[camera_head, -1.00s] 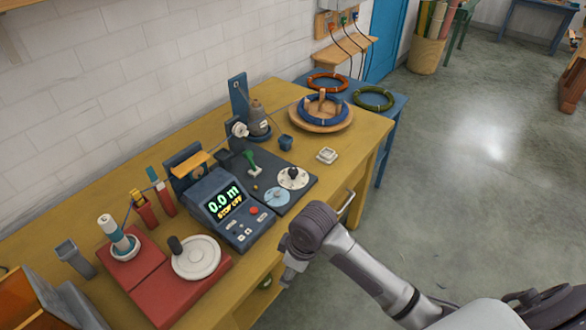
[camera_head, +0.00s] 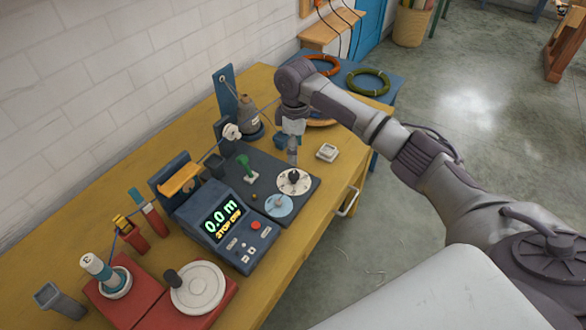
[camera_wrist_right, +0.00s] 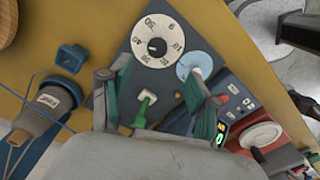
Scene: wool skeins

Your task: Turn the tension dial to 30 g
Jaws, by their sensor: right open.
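The tension dial (camera_head: 294,182) is a white round dial with a dark centre on the dark panel of the yellow bench. In the right wrist view the dial (camera_wrist_right: 157,41) shows numbers around its rim; I cannot tell which value is set. My right gripper (camera_head: 292,157) points down just above and behind the dial in the head view. In the right wrist view the right gripper (camera_wrist_right: 150,82) is open and empty, its fingers spread wide with the dial beyond their tips, apart from it. My left gripper is not in view.
A pale blue disc (camera_head: 279,206) sits beside the dial. A green lever (camera_wrist_right: 145,110) shows between my fingers. A counter box (camera_head: 222,222) reads 0.0 m. A grey cone (camera_head: 246,116) and blue cup (camera_wrist_right: 71,58) stand nearby.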

